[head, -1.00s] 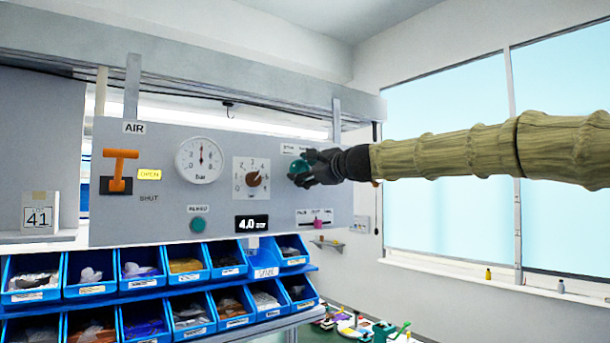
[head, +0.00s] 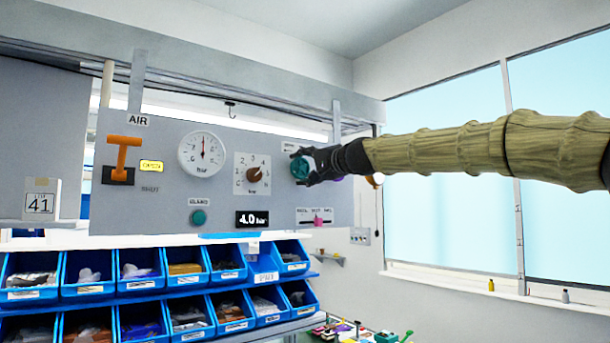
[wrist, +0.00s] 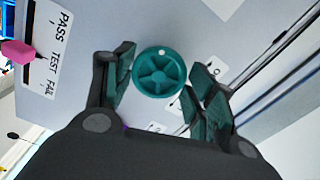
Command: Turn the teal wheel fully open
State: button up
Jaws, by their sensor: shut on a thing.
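The teal wheel (head: 299,167) is mounted near the right end of the grey panel (head: 225,222). In the wrist view the round, spoked wheel (wrist: 158,75) faces the camera, with a small pale dot near its top rim. My dark gripper (head: 306,165) reaches in from the right. In the wrist view one finger is on each side of the wheel, and the fingers are shut on it. The label above the wheel is too small to read in the head view, and the fingers hide part of its right side.
Blue bins (head: 145,274) sit below. Windows are at right.

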jog(key=n+b, duration=0.1)
jog(key=n, duration=0.2)
jog(key=n+b, duration=0.1)
jog(key=n, duration=0.2)
jog(key=shift+f+n+b, duration=0.2)
jog(key=shift+n+b, duration=0.1)
jog(key=shift+b, duration=0.1)
jog(key=n+b, duration=0.1)
jog(key=n, duration=0.4)
jog(key=shift+w+d+n, duration=0.1)
jog(key=shift+d+n, duration=0.05)
jog(key=shift+n, duration=0.15)
jog(key=shift+r, duration=0.1)
jog(key=o, duration=1)
jog(key=v, duration=1.2)
